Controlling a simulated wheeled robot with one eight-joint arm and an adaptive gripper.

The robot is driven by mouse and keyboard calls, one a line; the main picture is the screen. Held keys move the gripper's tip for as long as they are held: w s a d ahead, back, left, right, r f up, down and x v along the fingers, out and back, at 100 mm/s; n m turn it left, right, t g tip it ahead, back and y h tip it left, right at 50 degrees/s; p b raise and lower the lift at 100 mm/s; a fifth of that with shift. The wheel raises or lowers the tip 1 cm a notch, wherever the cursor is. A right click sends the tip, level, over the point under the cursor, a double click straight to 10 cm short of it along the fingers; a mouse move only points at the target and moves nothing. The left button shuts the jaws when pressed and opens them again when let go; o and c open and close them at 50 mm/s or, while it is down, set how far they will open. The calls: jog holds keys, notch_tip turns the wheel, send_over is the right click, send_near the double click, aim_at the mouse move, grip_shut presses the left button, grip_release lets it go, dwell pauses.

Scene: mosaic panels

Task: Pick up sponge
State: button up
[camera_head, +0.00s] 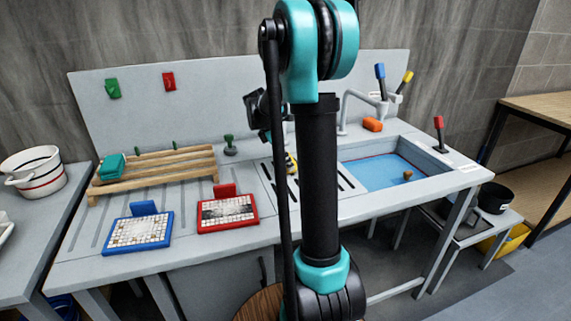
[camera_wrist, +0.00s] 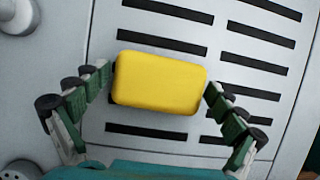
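The yellow sponge (camera_wrist: 160,84) lies on the slotted drain area of the worktop, slightly tilted in the wrist view. In the head view only a small yellow part (camera_head: 291,163) shows beside my arm, which hides the rest. My gripper (camera_wrist: 158,80) is spread wide over it, with one green-padded finger at its left edge and the other at its right edge. The fingertips are very close to its sides, and I cannot tell whether they touch it. In the head view my gripper is mostly hidden behind my arm.
A wooden rack (camera_head: 160,174) with a teal sponge-like block (camera_head: 112,167), and blue (camera_head: 139,231) and red (camera_head: 228,212) mosaic panels, are to the left.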

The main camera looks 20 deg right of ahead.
jog(key=c, duration=0.5)
jog(key=shift+o, duration=0.2)
jog(key=shift+r, duration=0.1)
jog(key=shift+r, duration=0.45)
jog(key=v, duration=0.2)
jog(key=shift+r, duration=0.35)
jog(key=a, duration=1.7)
jog(key=shift+w+a, duration=0.2)
